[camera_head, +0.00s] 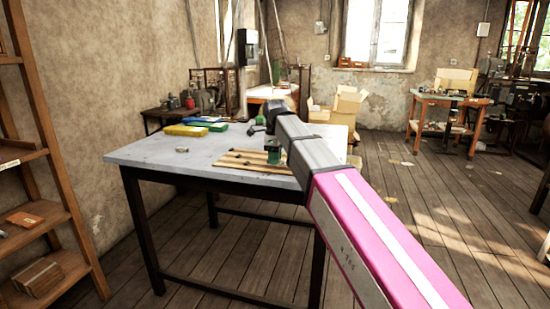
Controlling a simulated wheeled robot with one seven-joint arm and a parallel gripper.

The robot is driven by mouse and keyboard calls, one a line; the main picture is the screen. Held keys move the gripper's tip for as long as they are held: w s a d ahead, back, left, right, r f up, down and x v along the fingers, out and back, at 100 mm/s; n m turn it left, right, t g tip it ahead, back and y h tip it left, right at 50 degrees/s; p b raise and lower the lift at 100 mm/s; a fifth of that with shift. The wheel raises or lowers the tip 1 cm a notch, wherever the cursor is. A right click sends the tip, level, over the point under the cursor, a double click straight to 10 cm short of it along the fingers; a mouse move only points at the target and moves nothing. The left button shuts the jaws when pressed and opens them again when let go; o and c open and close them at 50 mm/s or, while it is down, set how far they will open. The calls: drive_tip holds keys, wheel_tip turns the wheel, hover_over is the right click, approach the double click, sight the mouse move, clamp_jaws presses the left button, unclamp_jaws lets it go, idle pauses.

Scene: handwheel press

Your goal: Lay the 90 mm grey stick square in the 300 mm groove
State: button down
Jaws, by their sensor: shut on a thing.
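A wooden board (237,160) with several long dark grooves lies on the grey table, near its front right part. Which groove is the 300 mm one cannot be told at this size. My arm reaches in from the lower right, and its dark end stands over the table. My gripper (272,152), small and dark with a green part, is low over the right part of the board. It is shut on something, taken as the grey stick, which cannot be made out. The fingertips and the right end of the board are largely hidden by my arm.
The table (150,152) is mostly bare at its left. A small metallic piece (182,150) lies there. Yellow (185,130) and green (212,126) cases and a blue item lie at the back edge. A wooden shelf (45,150) stands at the left.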

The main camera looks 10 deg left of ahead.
drive_tip(key=shift+f, duration=0.7)
idle(0.3)
drive_tip(key=c, duration=0.6)
unclamp_jaws()
drive_tip(key=shift+r, duration=3.55)
